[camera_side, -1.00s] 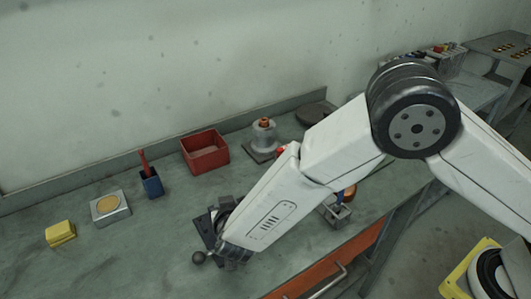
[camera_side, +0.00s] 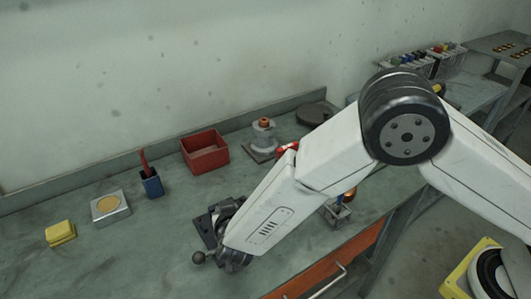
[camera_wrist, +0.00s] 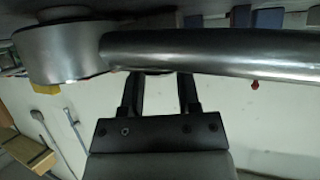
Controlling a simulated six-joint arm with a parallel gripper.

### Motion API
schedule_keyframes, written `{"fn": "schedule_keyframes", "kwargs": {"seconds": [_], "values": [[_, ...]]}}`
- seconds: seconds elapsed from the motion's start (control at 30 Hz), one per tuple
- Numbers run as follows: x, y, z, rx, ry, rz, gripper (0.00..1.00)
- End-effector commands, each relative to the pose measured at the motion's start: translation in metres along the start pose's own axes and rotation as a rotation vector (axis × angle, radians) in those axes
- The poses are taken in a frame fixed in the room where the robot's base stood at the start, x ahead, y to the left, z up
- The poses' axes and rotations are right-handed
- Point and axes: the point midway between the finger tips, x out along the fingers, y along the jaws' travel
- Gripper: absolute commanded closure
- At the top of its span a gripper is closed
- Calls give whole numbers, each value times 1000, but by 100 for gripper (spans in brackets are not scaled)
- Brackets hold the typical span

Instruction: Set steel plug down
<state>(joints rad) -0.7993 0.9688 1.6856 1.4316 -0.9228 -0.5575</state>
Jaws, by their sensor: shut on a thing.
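My gripper (camera_wrist: 160,84) shows in the wrist view as two black fingers. They reach up to a thick grey metal bar (camera_wrist: 210,50) with a wider round end at the left, which hides their tips. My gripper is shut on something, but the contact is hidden. I cannot tell whether the grey bar is the steel plug or another metal part. My gripper and the plug cannot be made out there.
On the bench stand a yellow block (camera_side: 60,232), a metal block with a tan disc (camera_side: 110,207), a blue cup (camera_side: 152,184), a red bin (camera_side: 204,152) and a grey fitting with an orange top (camera_side: 263,135). The bench's front left (camera_side: 110,265) is clear.

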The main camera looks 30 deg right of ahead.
Motion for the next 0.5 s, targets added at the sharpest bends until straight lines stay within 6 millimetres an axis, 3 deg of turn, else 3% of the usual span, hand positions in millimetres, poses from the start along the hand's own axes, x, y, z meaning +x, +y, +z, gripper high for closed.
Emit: {"fn": "schedule_keyframes", "kwargs": {"seconds": [0.03,0.13,0.5], "values": [[0,0,0,0,0,0,52],[0,0,1,1,0,0,23],[0,0,0,1,-1,0,23]]}}
